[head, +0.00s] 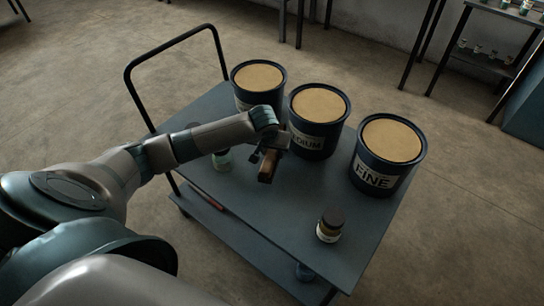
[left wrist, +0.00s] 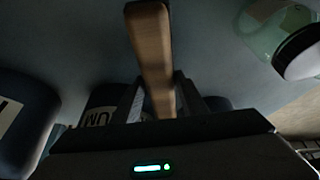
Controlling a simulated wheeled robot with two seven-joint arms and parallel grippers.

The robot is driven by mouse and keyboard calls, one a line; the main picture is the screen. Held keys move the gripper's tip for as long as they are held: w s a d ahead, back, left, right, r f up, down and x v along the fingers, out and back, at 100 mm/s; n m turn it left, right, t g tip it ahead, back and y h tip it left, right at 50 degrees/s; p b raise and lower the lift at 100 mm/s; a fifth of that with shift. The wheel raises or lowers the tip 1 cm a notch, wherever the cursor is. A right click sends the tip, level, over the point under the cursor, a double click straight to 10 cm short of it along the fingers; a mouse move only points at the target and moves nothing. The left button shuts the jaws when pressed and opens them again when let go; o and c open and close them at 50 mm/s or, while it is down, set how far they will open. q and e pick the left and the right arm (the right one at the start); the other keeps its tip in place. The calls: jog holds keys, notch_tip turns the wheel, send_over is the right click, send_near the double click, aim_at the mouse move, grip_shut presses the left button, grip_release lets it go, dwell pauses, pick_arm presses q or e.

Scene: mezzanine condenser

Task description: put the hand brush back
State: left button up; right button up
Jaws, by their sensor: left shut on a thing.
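My left gripper (head: 266,158) is over the middle of the grey cart top, close in front of the middle bucket. In the left wrist view the brush's long wooden handle (left wrist: 150,50) runs up from between the fingers (left wrist: 152,102). The bristles are not clear in either view. I cannot tell whether the brush touches the cart top. My right gripper is not in view.
The cart (head: 275,222) carries three dark buckets of tan material: one at the back left (head: 259,76), MEDIUM (head: 320,104) and FINE (head: 391,140). A dark-lidded jar (head: 330,226) stands at the front right. A greenish jar (head: 222,161) is left of the gripper. The cart's front middle is clear.

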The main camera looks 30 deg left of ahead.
pick_arm(q)
notch_tip(320, 180, down, 2)
jog(key=shift+s+f, duration=0.1)
jog(key=shift+f, duration=0.3)
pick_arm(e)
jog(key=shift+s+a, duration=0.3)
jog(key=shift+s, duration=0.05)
pick_arm(q)
jog(key=o, duration=1)
jog(key=shift+f, duration=0.1)
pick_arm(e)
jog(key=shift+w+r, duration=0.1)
